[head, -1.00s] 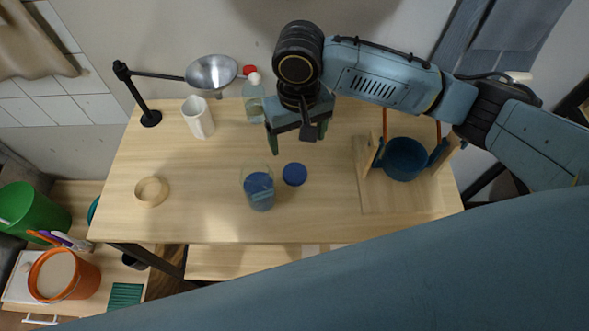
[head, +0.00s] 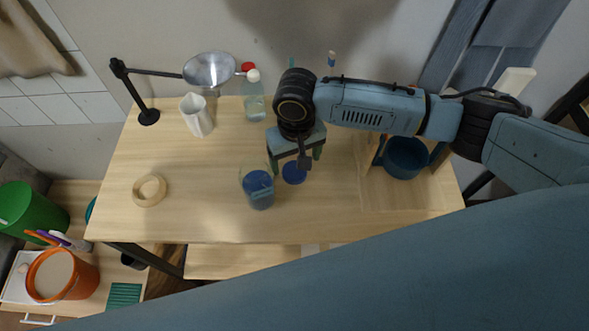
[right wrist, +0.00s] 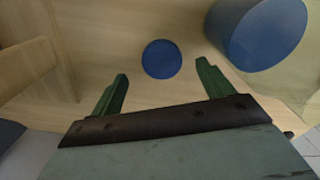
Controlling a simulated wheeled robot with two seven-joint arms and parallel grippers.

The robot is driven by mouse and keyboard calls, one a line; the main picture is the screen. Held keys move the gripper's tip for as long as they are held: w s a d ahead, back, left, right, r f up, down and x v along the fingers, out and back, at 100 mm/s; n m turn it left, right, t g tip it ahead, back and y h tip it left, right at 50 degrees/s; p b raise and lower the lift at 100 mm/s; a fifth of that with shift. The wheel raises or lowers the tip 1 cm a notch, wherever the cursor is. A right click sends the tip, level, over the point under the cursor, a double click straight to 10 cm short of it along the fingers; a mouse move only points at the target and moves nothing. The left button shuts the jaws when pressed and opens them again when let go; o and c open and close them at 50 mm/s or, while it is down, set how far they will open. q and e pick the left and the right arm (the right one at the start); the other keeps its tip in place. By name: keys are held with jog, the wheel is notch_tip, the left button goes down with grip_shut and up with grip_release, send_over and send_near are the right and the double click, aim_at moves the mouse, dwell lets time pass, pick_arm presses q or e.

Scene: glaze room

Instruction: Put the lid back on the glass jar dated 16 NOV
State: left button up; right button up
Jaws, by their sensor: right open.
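The glass jar (head: 258,190) with blue contents stands near the middle of the table; it also shows at the upper right of the right wrist view (right wrist: 262,32). No date on it can be read. A round blue lid (head: 292,174) lies flat on the table just right of the jar, partly hidden by my gripper in the head view. In the right wrist view the lid (right wrist: 161,59) lies beyond and between the fingertips, apart from them. My right gripper (head: 296,168) is open and empty above the lid. My left gripper is not in view.
A wooden stand (head: 405,200) with a blue bowl (head: 405,158) is on the right. A tan ring (head: 150,190) lies left. The front-left tabletop is clear.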

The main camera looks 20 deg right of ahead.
aim_at(294, 171)
notch_tip(294, 171, down, 4)
jog(key=shift+w+a, duration=0.15)
jog(key=shift+c, duration=0.2)
jog(key=c, duration=1.1)
jog(key=shift+r, duration=0.1)
notch_tip(294, 171, up, 10)
jog(key=shift+p, duration=0.3)
